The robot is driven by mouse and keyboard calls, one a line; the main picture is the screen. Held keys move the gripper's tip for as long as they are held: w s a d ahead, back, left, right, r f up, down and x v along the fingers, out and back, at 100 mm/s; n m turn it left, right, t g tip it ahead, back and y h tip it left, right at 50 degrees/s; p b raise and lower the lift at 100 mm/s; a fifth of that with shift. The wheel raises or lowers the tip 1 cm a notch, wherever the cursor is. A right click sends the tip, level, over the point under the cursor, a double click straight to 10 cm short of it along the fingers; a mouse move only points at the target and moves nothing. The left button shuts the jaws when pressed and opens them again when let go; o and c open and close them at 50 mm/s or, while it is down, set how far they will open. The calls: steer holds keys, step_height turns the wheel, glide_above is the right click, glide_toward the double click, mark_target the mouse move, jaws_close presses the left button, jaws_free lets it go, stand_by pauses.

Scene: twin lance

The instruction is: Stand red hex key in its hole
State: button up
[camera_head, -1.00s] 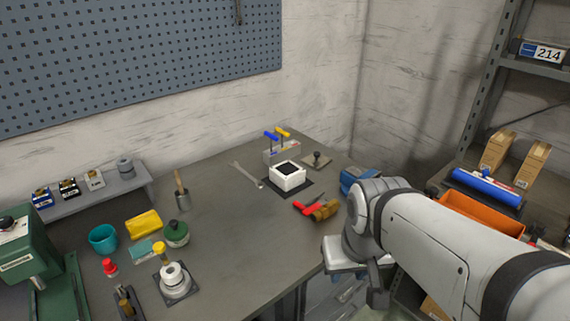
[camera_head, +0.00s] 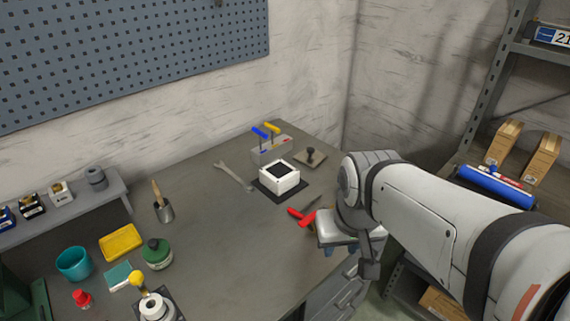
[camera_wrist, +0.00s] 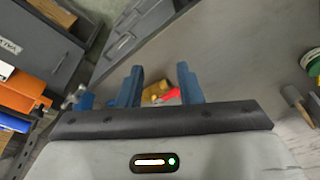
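The red hex key (camera_head: 301,217) lies on the bench, its red handle to the left and its dark shaft pointing up and right. A grey block (camera_head: 270,153) stands farther back, with a blue-handled key (camera_head: 260,132) and a yellow-handled key (camera_head: 272,126) upright in it. Its empty hole cannot be made out. In the wrist view my gripper (camera_wrist: 160,78) is open and empty, with two blue fingers apart. The red handle (camera_wrist: 172,94) shows beyond and between the fingers, partly hidden. In the head view my arm covers the area right of the key.
A white box with a dark top (camera_head: 279,178) stands on a dark mat between key and block. A wrench (camera_head: 233,175) lies to its left. A yellow-brown object (camera_wrist: 154,92) lies beside the red handle. Drawers (camera_wrist: 135,30) show below the bench edge. The middle bench is clear.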

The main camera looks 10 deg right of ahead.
steer(key=w+r+m+p, duration=0.1)
steer(key=w+m+p, duration=0.1)
steer(key=w, duration=0.4)
steer(key=m+g+p, duration=0.3)
steer(key=m+p, duration=0.1)
steer(key=m, duration=0.3)
glide_toward(304, 209)
steer(key=shift+a+f, duration=0.1)
steer(key=shift+f, duration=0.55)
step_height(304, 209, down, 7)
steer(key=shift+r+p, duration=0.1)
steer(key=shift+p, duration=0.9)
steer(key=shift+s, duration=0.1)
steer(key=shift+c, duration=0.2)
jaws_close()
